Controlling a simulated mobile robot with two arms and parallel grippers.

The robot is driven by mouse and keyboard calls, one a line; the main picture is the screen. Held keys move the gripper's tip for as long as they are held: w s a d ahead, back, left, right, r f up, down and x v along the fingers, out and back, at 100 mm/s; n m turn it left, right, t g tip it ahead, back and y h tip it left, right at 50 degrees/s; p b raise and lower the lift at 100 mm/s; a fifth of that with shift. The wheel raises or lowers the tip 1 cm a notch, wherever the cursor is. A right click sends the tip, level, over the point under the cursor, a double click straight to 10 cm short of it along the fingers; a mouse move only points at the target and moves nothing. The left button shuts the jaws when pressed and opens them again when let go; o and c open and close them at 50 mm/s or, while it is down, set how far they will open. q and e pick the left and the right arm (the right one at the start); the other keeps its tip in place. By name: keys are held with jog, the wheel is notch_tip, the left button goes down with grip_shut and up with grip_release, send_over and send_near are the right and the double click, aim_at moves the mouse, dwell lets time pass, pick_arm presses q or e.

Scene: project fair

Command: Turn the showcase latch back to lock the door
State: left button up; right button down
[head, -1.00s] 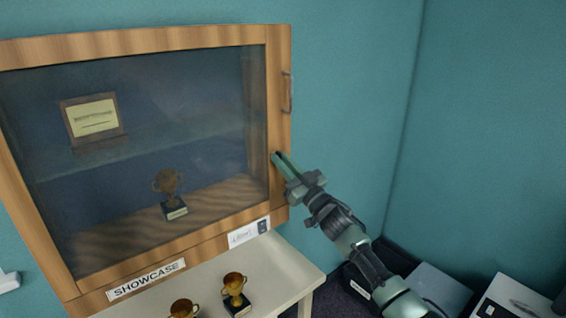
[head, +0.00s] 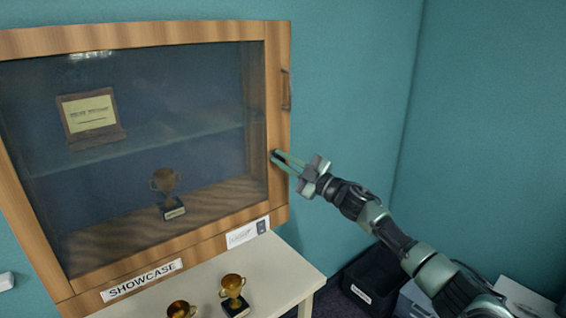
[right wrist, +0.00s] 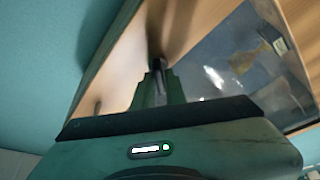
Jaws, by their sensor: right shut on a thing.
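The showcase (head: 280,120) is a wooden wall cabinet with a glass front, and its door looks closed. The dark latch (right wrist: 157,64) sits on the right part of the door frame, below the handle. My right gripper (head: 276,157) has its fingertips at this latch and is shut on it; in the right wrist view the latch is between the fingers (right wrist: 160,88). The fingers hide most of the latch in the head view, so its exact angle is hard to tell. My left gripper is not in view.
The door handle (head: 286,90) is above my right gripper. A gold trophy (head: 166,182) and a plaque (head: 91,118) stand inside. Two more trophies (head: 233,287) are on the white table (head: 283,268) below. A dark bin (head: 371,282) is on the floor at lower right.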

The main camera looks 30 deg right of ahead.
jog(key=shift+d+r+n+g+p, duration=0.15)
jog(key=shift+n+g+p, duration=0.55)
jog(key=shift+n, duration=1.5)
jog(key=shift+a+r+n+g+p, duration=0.15)
jog(key=shift+n+g+p, duration=0.55)
jog(key=shift+n, duration=1.5)
jog(key=shift+d+g, duration=0.1)
jog(key=shift+g, duration=0.2)
jog(key=c, duration=1.5)
grip_release()
jog(key=shift+w+f, duration=0.15)
jog(key=shift+f, duration=0.05)
